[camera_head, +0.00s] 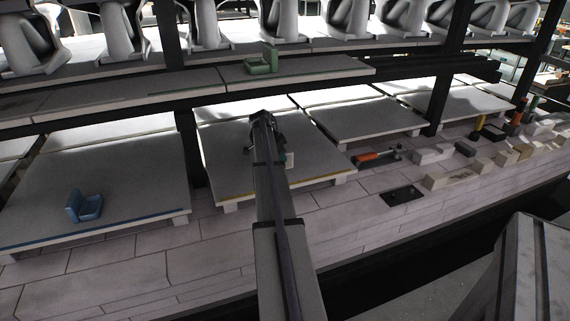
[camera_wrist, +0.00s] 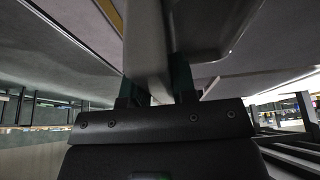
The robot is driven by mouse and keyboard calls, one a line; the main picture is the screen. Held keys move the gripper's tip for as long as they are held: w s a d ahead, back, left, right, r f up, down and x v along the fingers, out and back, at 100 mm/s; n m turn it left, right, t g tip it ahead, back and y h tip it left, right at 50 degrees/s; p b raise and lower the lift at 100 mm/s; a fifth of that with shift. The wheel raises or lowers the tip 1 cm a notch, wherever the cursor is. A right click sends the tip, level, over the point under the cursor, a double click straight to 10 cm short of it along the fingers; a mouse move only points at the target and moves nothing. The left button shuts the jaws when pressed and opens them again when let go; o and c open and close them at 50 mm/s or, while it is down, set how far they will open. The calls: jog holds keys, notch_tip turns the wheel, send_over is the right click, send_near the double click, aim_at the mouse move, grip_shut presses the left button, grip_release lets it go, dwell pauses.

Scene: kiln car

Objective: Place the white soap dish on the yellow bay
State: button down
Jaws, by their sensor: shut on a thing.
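The white soap dish (camera_wrist: 146,45) shows close up in the wrist view, with its upright wall between the two dark fingers of my gripper (camera_wrist: 156,85). Its tray part spreads to the upper right. My gripper is shut on that wall. In the head view my arm reaches over the yellow bay (camera_head: 225,160), a pale slab with a yellow strip on its front edge. My arm hides most of what lies behind it there, including the jaws. A small pale piece shows just right of my arm; I cannot tell whether it is the dish.
A blue soap dish (camera_head: 85,205) stands on the blue-edged slab at left. A green soap dish (camera_head: 262,62) stands on the upper shelf. A dark post (camera_head: 188,150) stands left of the yellow bay. An orange-handled tool (camera_head: 375,156) and several blocks lie at right.

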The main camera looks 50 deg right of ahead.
aim_at(288, 168)
jog(key=shift+s+d, duration=0.2)
jog(key=shift+d, duration=0.15)
jog(key=b+x, duration=0.3)
jog(key=x, duration=0.1)
jog(key=shift+a+b, duration=0.1)
jog(key=shift+b, duration=0.25)
jog(key=shift+f, duration=0.2)
jog(key=shift+r, duration=0.3)
jog(key=shift+f, duration=0.15)
jog(key=c, duration=1.4)
grip_release()
jog(key=o, duration=0.5)
